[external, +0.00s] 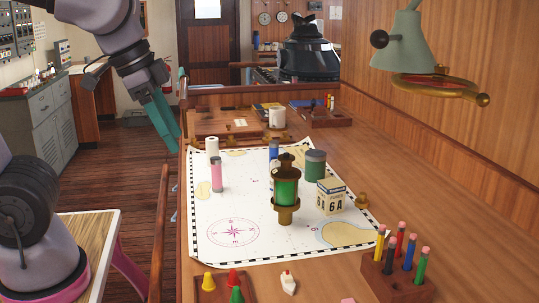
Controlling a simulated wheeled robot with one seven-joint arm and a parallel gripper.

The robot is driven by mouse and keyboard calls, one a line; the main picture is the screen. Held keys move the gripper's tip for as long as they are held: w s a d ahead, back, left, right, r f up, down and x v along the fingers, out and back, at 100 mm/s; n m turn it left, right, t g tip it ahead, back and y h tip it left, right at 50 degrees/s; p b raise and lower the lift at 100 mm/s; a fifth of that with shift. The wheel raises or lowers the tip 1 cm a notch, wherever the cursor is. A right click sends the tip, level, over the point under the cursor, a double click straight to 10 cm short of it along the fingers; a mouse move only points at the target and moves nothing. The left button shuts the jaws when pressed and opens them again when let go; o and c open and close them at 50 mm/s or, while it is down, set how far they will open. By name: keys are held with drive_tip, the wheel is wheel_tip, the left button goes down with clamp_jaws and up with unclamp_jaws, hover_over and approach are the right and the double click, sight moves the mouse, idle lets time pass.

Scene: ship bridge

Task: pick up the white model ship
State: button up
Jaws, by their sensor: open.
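The white model ship (288,283) is small, with a white hull and a little red on top. It stands at the near edge of the wooden chart table, just below the lower border of the chart. My gripper (169,126) has teal fingers and hangs over the table's left edge, well behind and to the left of the ship. It is open, with nothing seen in it. The gap between its fingers is hard to see from this side.
Coloured pegs (233,284) stand left of the ship, and a pencil block (398,275) stands to its right. A green lantern (286,190), a white box (331,196) and several cylinders stand on the chart (240,207). A lamp (405,45) overhangs at the right.

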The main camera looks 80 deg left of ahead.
drive_tip(key=w+a+f+n+g+h, duration=0.1)
drive_tip(key=w+f+n+g+h, duration=0.15)
drive_tip(key=w+f+n, duration=0.35)
drive_tip(key=w+f+n+g+h, duration=0.2)
drive_tip(key=f+n+h, duration=0.2)
drive_tip(key=f, duration=0.4)
drive_tip(key=n+t+h, duration=0.5)
drive_tip(key=n+h, duration=0.2)
drive_tip(key=n, duration=0.6)
approach(282, 275)
drive_tip(key=r, duration=0.1)
drive_tip(key=s+r, duration=0.1)
drive_tip(key=r, duration=0.1)
drive_tip(key=shift+a, duration=0.2)
drive_tip(key=shift+w+d+f+n, duration=0.1)
drive_tip(key=shift+w+n, duration=0.05)
drive_tip(key=shift+n, duration=0.15)
drive_tip(key=x, duration=1)
drive_tip(key=shift+w+d+f, duration=0.1)
drive_tip(key=shift+w+d, duration=0.05)
drive_tip(key=shift+w, duration=0.2)
clamp_jaws()
